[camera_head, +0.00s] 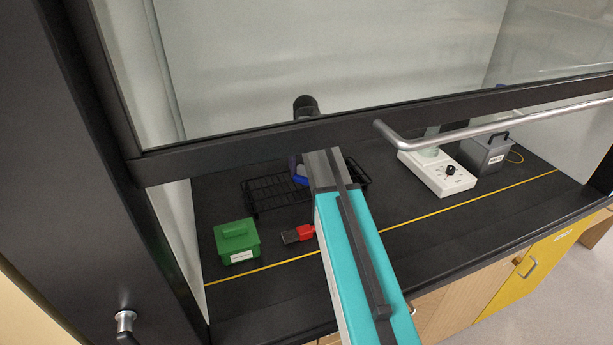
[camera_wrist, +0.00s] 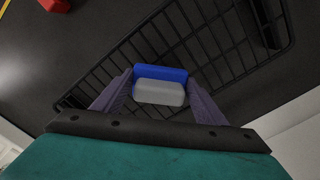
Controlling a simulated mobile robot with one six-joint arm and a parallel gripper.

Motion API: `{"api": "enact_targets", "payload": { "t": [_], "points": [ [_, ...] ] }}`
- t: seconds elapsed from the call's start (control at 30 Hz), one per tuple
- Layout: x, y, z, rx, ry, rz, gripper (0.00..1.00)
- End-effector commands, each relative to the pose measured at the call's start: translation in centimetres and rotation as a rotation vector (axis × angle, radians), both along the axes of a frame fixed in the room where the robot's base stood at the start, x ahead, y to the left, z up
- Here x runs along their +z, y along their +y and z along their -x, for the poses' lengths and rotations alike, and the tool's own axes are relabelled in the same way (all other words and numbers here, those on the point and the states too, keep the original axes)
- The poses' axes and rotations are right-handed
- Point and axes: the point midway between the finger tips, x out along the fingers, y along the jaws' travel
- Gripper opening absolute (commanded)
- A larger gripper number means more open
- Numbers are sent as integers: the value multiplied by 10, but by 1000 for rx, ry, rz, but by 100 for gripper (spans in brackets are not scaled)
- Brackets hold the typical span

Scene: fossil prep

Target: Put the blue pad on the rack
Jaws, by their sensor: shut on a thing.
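The blue pad (camera_wrist: 160,75) has a grey-white part (camera_wrist: 158,93) and is held between the two fingers of my gripper (camera_wrist: 160,98) in the wrist view. My gripper is shut on it. The black wire rack (camera_wrist: 215,42) lies behind the pad in that view, and the pad overlaps its bars. Whether the pad touches the rack I cannot tell. In the head view the rack (camera_head: 262,194) stands on the dark worktop inside the hood. A bit of the blue pad (camera_head: 299,180) shows beside my wrist, which hides part of the rack.
A green box (camera_head: 237,242) stands front left of the rack. A red and black item (camera_head: 299,234) lies in front of the rack. A white device with a knob (camera_head: 440,174) and a grey box (camera_head: 486,155) are at right. The sash (camera_head: 250,148) with its handle hangs above my arm.

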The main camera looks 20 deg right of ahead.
Motion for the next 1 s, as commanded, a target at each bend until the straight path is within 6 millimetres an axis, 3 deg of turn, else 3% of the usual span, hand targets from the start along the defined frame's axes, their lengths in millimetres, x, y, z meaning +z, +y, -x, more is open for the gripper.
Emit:
{"api": "enact_targets", "payload": {
  "t": [0.37, 0.4, 0.5, 1.0],
  "points": [
    [-2, -1, 0, -1, 0, 0, 38],
    [-2, -1, 0, -1, 0, 0, 69],
    [-2, -1, 0, -1, 0, 0, 84],
    [6, -1, 0, -2, 0, 0, 84]
  ]
}}
